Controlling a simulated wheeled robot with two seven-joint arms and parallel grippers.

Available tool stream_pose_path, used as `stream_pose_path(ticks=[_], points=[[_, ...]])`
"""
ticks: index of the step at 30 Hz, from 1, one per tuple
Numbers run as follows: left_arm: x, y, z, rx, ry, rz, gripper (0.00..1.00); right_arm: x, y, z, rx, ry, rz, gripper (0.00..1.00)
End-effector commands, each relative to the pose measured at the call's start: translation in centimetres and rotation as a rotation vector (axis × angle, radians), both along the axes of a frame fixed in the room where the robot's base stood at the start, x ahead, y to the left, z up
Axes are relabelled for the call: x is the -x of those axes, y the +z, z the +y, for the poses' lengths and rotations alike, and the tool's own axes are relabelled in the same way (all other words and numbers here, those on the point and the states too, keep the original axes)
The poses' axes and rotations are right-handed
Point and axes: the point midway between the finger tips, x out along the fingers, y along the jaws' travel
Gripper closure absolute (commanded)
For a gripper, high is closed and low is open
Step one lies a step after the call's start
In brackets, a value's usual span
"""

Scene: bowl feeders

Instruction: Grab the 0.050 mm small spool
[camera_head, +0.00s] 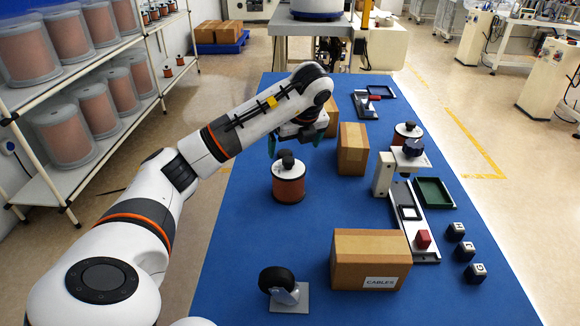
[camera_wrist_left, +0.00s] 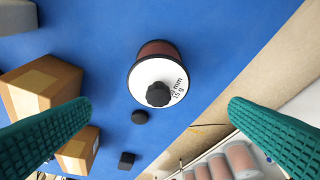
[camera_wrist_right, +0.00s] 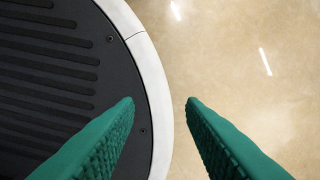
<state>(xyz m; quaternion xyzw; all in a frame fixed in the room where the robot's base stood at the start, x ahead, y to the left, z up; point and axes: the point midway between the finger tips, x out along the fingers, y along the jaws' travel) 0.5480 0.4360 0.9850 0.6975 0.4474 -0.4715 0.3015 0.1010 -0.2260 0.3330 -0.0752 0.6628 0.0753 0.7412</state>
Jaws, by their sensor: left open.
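A copper-coloured spool (camera_head: 289,188) with a white top and black knob stands upright on the blue table, left of the middle. In the left wrist view the spool (camera_wrist_left: 157,50) is between and beyond the fingers; its label is partly readable, ending in "0 mm" and "15 g". My left gripper (camera_head: 295,141) is open and empty, behind the spool in the head view and apart from it. A second similar spool (camera_head: 407,130) stands at the back right; its label is unreadable. My right gripper (camera_wrist_right: 160,103) is open and empty, seen only in its wrist view, over the floor.
A cardboard box (camera_head: 353,150) stands right of the spool, and a CABLES box (camera_head: 370,258) nearer the front. A caster wheel (camera_head: 281,287) lies at the front left. A balance-like device (camera_head: 385,175) and green tray (camera_head: 433,192) are at right. Shelves (camera_head: 60,85) hold large spools at left.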

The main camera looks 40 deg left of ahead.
Motion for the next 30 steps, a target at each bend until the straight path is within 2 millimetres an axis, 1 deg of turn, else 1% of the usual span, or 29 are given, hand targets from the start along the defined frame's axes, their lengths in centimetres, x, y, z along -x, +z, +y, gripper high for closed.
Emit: stream_pose_path(ticks=[2,4,9,11,13,19,24,27,30], points=[[0.0,-0.2,0.2,-0.005,0.005,0.000,0.00,0.3,0.0,-0.4,0.005,0.001,0.005,0.64],[-0.1,-1.0,0.5,-0.007,0.006,0.002,0.00,0.9,0.1,-0.7,0.009,0.002,0.012,0.64],[-0.5,-3.9,1.6,-0.006,0.008,0.003,0.00,2.4,0.3,-1.2,0.015,0.004,0.036,0.64],[-0.7,-4.7,1.9,-0.006,0.007,0.003,0.00,2.6,0.4,-1.3,0.017,0.004,0.038,0.64],[-0.9,-5.5,2.2,-0.005,0.006,0.002,0.00,2.6,0.5,-1.3,0.017,0.004,0.038,0.64],[-1.1,-6.7,2.7,-0.006,0.006,0.000,0.00,2.0,0.7,-1.3,0.017,0.003,0.029,0.64],[-1.7,-9.1,3.5,-0.004,0.006,0.002,0.00,1.4,1.4,-1.2,0.016,0.002,0.019,0.64],[-2.0,-10.3,3.9,-0.004,0.006,0.000,0.00,1.4,1.4,-1.1,0.015,0.002,0.019,0.64],[-2.1,-10.9,4.2,-0.005,0.006,0.000,0.00,1.4,1.5,-1.0,0.012,0.001,0.019,0.64]])
